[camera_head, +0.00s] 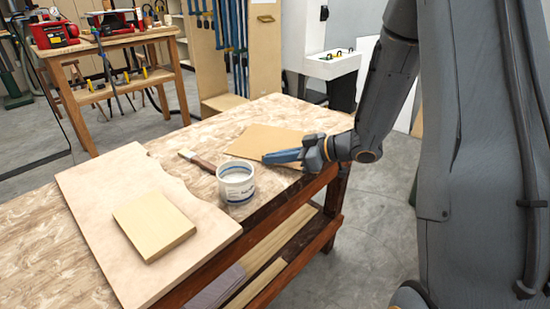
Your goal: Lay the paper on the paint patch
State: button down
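A flat tan sheet (258,139), which looks like the paper, lies on the workbench near its far right edge. My gripper (268,158) has blue fingers and reaches in from the right over the sheet's near part. I cannot tell whether the fingers touch the sheet or how far apart they are. A pale board (95,205) with one wavy edge lies at the bench's near left. A pale yellow rectangular block (153,224) with visible thickness lies on it. I cannot make out a separate paint patch on the board.
A white pot (237,184) stands between the board and my gripper. A brush (197,161) lies just behind it. The workbench (165,143) is bare behind the board. A second bench (120,43) with red tools stands at the back left.

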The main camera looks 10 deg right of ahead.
jog(key=shift+f, duration=0.1)
jog(key=c, duration=2)
grip_release()
